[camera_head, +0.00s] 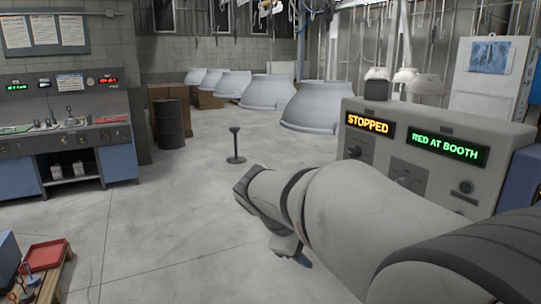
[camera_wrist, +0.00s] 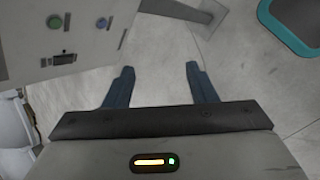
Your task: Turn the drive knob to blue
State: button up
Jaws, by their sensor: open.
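A grey control console (camera_head: 440,125) stands at the right in the head view, with an orange "STOPPED" display (camera_head: 370,124) and a green "RED AT BOOTH" display (camera_head: 447,147). A small dark control (camera_head: 355,151) sits under the orange display and another (camera_head: 404,181) sits lower right. I cannot tell which is the drive knob or where it points.
A black post (camera_head: 235,147) stands on the open floor. White hoods (camera_head: 325,108) line the back, with a dark barrel (camera_head: 168,123) at left. A workbench (camera_head: 75,140) is on the left, and a red tray (camera_head: 45,255) is at lower left. A teal-rimmed bin (camera_wrist: 275,28) shows in the wrist view.

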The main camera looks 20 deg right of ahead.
jog(key=w+d+r+n+h, duration=0.4)
jog(key=w+d+r+h, duration=0.1)
jog(key=w+d, duration=0.3)
jog(key=n+h+b, duration=0.2)
jog(key=n+h, duration=0.3)
jog(key=h, duration=0.1)
send_near(351, 153)
jog(key=d, duration=0.1)
jog(key=shift+g, duration=0.4)
jog(key=d, duration=0.2)
jog(key=d+p, duration=0.1)
jog(key=d, duration=0.4)
jog(key=shift+w+d, duration=0.25)
jog(key=shift+w, duration=0.05)
jog(key=shift+m, duration=0.3)
jog(key=c, duration=1)
